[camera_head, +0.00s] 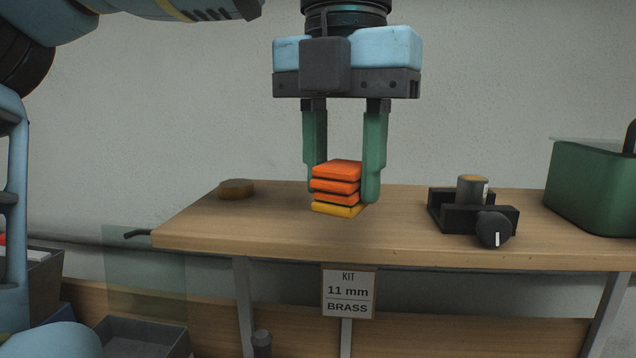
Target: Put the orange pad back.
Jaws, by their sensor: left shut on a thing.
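The orange pad (337,184) is a small stack of orange ribbed layers with dark gaps and a yellow bottom layer. My left gripper (344,185) points straight down over the wooden bench (200,222), its two green fingers shut on the pad, one on each side. The pad is upright in the fingers. I cannot tell whether its yellow bottom touches the bench top or hangs just above it. My right gripper is not in view.
A green box (590,188) is at the far right. A sign (348,292) reads "KIT 11 mm BRASS".

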